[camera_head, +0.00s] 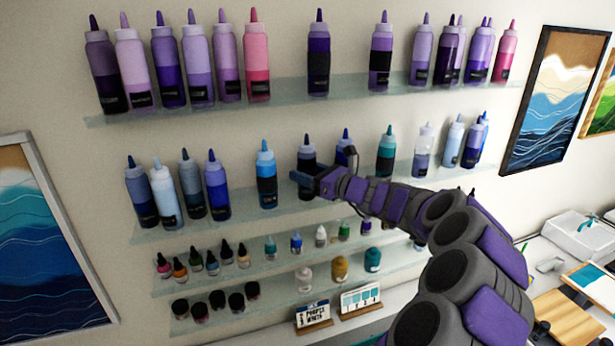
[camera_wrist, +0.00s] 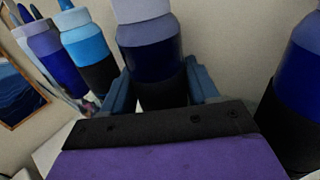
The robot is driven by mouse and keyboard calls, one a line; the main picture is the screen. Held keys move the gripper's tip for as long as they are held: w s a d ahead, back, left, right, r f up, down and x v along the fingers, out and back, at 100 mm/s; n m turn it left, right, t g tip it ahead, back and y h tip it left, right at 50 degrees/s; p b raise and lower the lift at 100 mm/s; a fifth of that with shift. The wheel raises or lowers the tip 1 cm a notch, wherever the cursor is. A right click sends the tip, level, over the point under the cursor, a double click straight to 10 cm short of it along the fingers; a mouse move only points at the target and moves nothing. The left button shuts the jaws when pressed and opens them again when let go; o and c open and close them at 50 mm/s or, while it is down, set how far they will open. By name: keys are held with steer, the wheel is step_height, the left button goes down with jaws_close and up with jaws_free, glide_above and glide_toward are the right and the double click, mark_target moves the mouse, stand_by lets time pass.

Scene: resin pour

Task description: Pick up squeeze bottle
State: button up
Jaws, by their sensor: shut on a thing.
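A dark navy squeeze bottle (camera_head: 307,155) with a pointed tip stands upright at the middle glass shelf. My gripper (camera_head: 305,178) is around its lower part. In the wrist view the bottle (camera_wrist: 150,50) has a pale grey-blue top, a navy body and a black lower part. The fingers of my gripper (camera_wrist: 162,92) are on both sides of it, shut on it. The bottle's base is hidden behind my gripper, so I cannot tell whether it touches the shelf.
A light-blue bottle (camera_head: 265,165) stands left of the held one, a dark blue bottle (camera_head: 344,152) right. The middle shelf (camera_head: 240,212) has several more bottles, and the top shelf (camera_head: 280,101) has a row. Small jars line lower shelves. Framed pictures (camera_head: 556,95) hang at both sides.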

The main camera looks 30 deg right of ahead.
mark_target(315, 161)
steer(key=shift+c, duration=0.7)
steer(key=shift+d, duration=0.2)
steer(key=shift+d+r, duration=0.1)
steer(key=shift+c, duration=0.2)
step_height(315, 161, up, 4)
steer(key=shift+f, duration=0.25)
steer(key=s+a+r+b, duration=0.1)
steer(key=s+a, duration=0.5)
steer(key=s, duration=0.9)
steer(key=shift+r+b, duration=0.15)
steer(key=shift+b, duration=0.65)
